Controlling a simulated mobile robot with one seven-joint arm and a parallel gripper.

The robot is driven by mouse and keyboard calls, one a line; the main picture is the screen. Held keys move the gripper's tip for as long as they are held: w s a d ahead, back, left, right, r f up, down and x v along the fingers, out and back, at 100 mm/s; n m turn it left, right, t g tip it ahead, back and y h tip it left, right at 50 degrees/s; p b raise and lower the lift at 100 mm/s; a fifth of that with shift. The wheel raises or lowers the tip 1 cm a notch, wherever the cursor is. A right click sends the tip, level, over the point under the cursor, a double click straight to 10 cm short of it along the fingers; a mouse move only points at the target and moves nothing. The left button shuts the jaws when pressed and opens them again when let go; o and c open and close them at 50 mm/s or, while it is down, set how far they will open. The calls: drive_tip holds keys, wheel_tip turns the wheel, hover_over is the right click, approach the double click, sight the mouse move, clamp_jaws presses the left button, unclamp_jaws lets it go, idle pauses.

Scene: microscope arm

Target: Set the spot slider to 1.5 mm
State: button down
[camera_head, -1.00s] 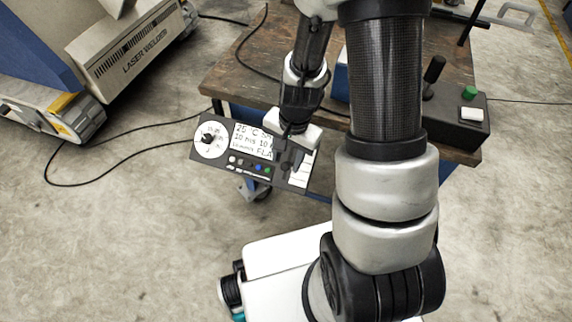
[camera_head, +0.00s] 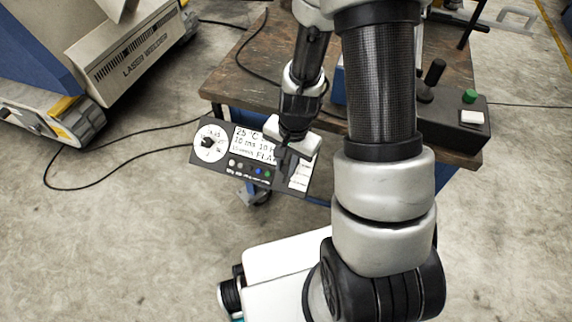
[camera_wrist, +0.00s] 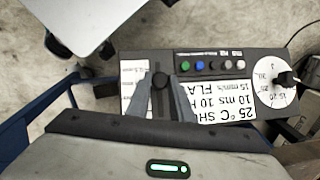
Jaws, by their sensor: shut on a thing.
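The control panel (camera_head: 215,170) is a dark box at the table's front edge, with a dial, a display, buttons and a white scale strip (camera_head: 300,176). In the wrist view the panel (camera_wrist: 215,85) appears upside down. The spot slider's dark knob (camera_wrist: 160,80) sits in a slot beside the white scale (camera_wrist: 134,76). My gripper (camera_wrist: 162,88) has its two grey fingers on either side of the knob, shut on it. In the head view my gripper (camera_head: 287,158) covers the slider. The exact scale setting is too small to read.
The round dial (camera_head: 209,143) and the coloured buttons (camera_head: 257,171) are close beside the slider. A dark box with a green button (camera_head: 469,96) and a joystick stands on the wooden table (camera_head: 255,60). The laser welder (camera_head: 140,50) is at the left.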

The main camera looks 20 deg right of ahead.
drive_tip(key=shift+w+d+r+p, duration=0.35)
drive_tip(key=shift+w+d+r, duration=0.2)
drive_tip(key=shift+w+r, duration=0.2)
drive_tip(key=c, duration=1.6)
unclamp_jaws()
drive_tip(key=shift+f, duration=0.1)
drive_tip(key=shift+o, duration=0.2)
wheel_tip(320, 180, up, 17)
drive_tip(key=s+d+p, duration=0.1)
drive_tip(key=p, duration=0.3)
drive_tip(key=shift+s+d+p, duration=0.15)
drive_tip(key=shift+s+p, duration=0.1)
drive_tip(key=shift+p, duration=0.15)
drive_tip(key=s+a+r+n+t, duration=0.1)
drive_tip(key=s+r+n+t, duration=0.2)
drive_tip(key=r, duration=0.4)
drive_tip(key=s+a+r+n+p, duration=0.1)
drive_tip(key=s+r+n, duration=0.2)
drive_tip(key=s+r, duration=0.3)
drive_tip(key=s+a+r+n+t, duration=0.1)
drive_tip(key=s+r+n+t, duration=0.15)
drive_tip(key=r, duration=0.55)
wheel_tip(320, 180, up, 15)
drive_tip(key=p, duration=1.5)
drive_tip(key=shift+d+g+h, duration=0.25)
drive_tip(key=shift+g+h, duration=0.1)
drive_tip(key=shift+h, duration=0.05)
